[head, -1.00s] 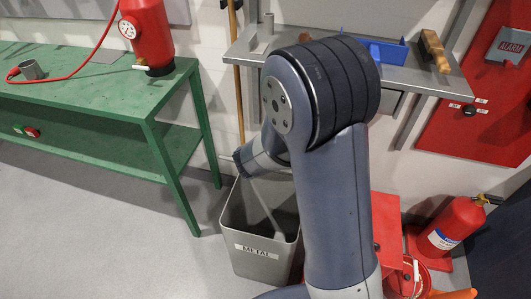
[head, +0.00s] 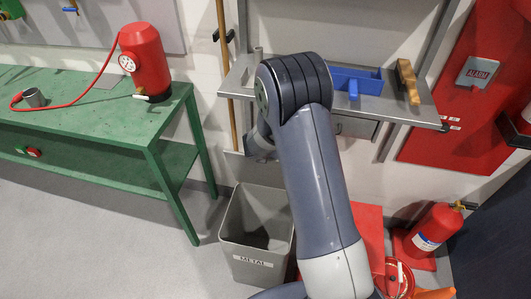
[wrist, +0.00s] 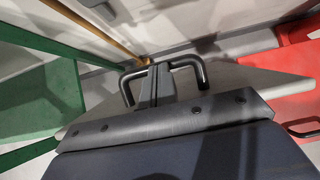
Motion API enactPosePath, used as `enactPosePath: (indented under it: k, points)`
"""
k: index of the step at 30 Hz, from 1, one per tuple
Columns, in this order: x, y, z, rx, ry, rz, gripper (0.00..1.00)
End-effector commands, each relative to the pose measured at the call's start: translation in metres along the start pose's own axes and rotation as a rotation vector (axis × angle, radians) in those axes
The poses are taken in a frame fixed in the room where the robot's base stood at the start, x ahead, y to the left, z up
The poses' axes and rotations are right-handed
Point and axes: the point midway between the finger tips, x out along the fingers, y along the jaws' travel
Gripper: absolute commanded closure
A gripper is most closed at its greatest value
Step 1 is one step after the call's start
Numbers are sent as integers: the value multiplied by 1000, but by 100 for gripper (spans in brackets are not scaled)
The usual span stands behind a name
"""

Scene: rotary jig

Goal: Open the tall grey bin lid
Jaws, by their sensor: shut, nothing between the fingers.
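The tall grey bin (head: 258,265), labelled METAL, stands on the floor right of the green table. Its mouth is uncovered and I see into its dark inside; I cannot make out a separate lid in the head view. My gripper (wrist: 152,88) is shut and empty in the wrist view, with black bracket-like parts on both sides. A pale grey surface (wrist: 262,84) shows beyond it; I cannot tell whether it is the lid or part of the bin. In the head view my wrist is above the bin's back edge, and my fingers are hidden.
The green table (head: 95,115) stands left, carrying a red tank (head: 147,60). A wall shelf (head: 420,112) holds a blue tray (head: 352,80) and a brush (head: 407,82). A red extinguisher (head: 437,230) stands right. Floor in front of the table is clear.

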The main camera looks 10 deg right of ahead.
Motion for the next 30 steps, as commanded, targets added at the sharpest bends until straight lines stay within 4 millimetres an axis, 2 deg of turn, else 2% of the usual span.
enactPosePath:
  k: [6, 22, 30]
  points:
    - [4, 0, 8, 0, -1, 0, 100]
    - [5, 0, 9, 0, -1, 1, 100]
    - [-12, 3, 16, 0, -1, 0, 100]
